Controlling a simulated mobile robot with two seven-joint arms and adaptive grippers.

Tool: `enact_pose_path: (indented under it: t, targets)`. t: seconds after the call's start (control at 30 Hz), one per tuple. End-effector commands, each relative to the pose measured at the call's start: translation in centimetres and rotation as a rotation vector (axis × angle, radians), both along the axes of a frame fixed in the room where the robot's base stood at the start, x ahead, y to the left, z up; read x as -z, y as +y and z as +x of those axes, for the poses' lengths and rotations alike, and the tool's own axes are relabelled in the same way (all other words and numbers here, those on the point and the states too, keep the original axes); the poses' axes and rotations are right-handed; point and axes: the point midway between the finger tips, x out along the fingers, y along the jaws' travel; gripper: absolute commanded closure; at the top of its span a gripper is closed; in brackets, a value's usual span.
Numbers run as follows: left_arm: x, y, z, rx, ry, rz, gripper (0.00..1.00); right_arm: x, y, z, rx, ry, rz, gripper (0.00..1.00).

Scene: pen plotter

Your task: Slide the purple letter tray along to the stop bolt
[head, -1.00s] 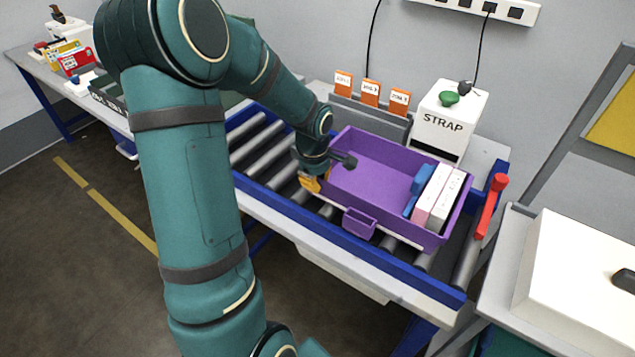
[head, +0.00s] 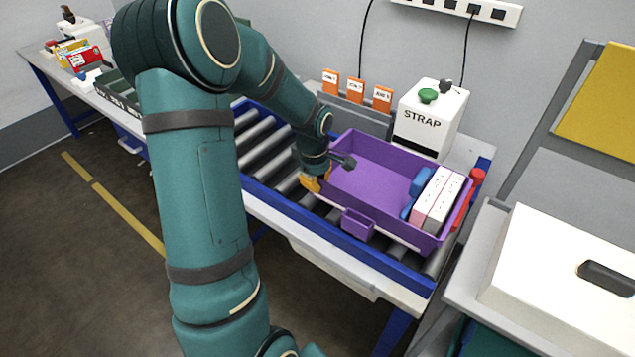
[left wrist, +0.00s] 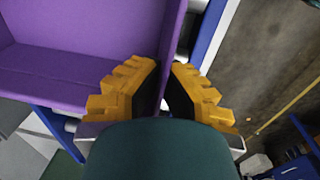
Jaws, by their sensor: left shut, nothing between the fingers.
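The purple letter tray (head: 372,178) sits on the roller conveyor, near its right end. It holds a blue item (head: 418,190) and pale pink and white boxes (head: 437,197) at its right side. A red upright piece (head: 477,176), which seems to be the stop bolt, stands right against or just beyond the tray's right end, partly hidden by it. My left gripper (head: 318,181) is at the tray's left end. My right gripper is not in view.
Bare rollers (head: 262,148) lie left of the tray, between blue side rails (head: 280,207). A white STRAP box (head: 422,120) and orange tags (head: 355,90) stand behind. A white box (head: 560,270) is on a separate table at the right.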

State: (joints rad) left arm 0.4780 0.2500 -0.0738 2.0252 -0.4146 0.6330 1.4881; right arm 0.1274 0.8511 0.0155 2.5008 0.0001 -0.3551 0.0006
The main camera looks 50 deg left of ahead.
Motion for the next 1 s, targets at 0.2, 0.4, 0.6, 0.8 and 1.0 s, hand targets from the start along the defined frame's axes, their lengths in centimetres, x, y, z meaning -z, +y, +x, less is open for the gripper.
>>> enact_pose_path:
  t: [0.2,0.4,0.6,0.8,1.0]
  targets:
    - [0.06,0.14,0.06,0.002,0.0,0.0,1.0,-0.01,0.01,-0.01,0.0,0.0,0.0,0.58]
    - [0.08,0.11,0.08,0.003,0.0,-0.001,1.0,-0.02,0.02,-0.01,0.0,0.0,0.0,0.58]
    - [0.08,0.06,0.08,0.004,0.001,-0.002,0.8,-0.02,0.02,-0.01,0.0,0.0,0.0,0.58]
    - [0.03,0.14,0.06,0.003,0.0,-0.001,0.61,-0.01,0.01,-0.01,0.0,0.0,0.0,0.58]
    - [-0.17,0.2,0.05,0.002,-0.001,0.0,0.61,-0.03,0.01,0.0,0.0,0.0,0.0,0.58]
